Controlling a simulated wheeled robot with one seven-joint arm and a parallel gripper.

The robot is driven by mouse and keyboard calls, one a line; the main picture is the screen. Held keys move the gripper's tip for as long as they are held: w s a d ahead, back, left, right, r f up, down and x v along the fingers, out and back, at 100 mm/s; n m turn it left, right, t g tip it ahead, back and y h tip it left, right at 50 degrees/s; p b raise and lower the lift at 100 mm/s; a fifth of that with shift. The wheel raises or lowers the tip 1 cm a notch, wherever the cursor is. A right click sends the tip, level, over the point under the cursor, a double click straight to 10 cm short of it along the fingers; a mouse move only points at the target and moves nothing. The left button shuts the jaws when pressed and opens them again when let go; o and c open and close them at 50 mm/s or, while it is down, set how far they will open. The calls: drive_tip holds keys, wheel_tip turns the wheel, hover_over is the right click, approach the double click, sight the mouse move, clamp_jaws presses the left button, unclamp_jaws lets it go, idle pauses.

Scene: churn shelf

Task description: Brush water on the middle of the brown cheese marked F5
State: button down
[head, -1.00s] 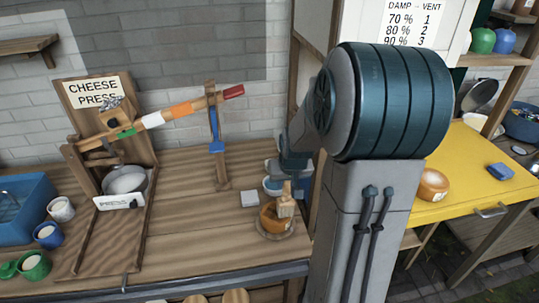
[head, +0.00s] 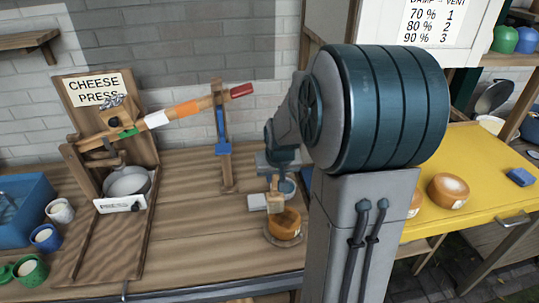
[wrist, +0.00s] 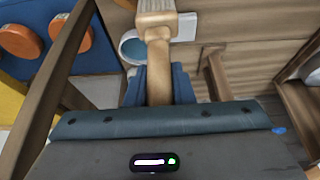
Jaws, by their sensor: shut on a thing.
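My gripper (head: 279,165) is shut on the handle of a wooden brush (head: 275,199), which hangs with its pale head down. The wrist view shows its handle (wrist: 158,75) between the jaws. The brown cheese (head: 284,224) sits on a round board on the wooden bench, with a pale label at its right side too small to read. The brush head is just behind and left of the cheese and looks apart from it. A bowl (head: 288,187) stands behind, partly hidden by my gripper; it also shows in the wrist view (wrist: 131,46).
A pale flat block (head: 257,202) lies left of the brush. Another cheese (head: 448,191) and a blue block (head: 521,177) are on the yellow table.

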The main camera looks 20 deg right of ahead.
drive_tip(key=r, duration=0.2)
drive_tip(key=r+p, duration=0.1)
drive_tip(key=shift+s+d+r, duration=0.1)
drive_tip(key=shift+s, duration=0.15)
drive_tip(key=shift+w+r+p, duration=0.1)
drive_tip(key=shift+r+p, duration=0.4)
drive_tip(key=shift+r, duration=0.2)
drive_tip(key=shift+r+p, duration=1.1)
drive_tip(key=shift+r, duration=0.55)
drive_tip(key=shift+f, duration=0.1)
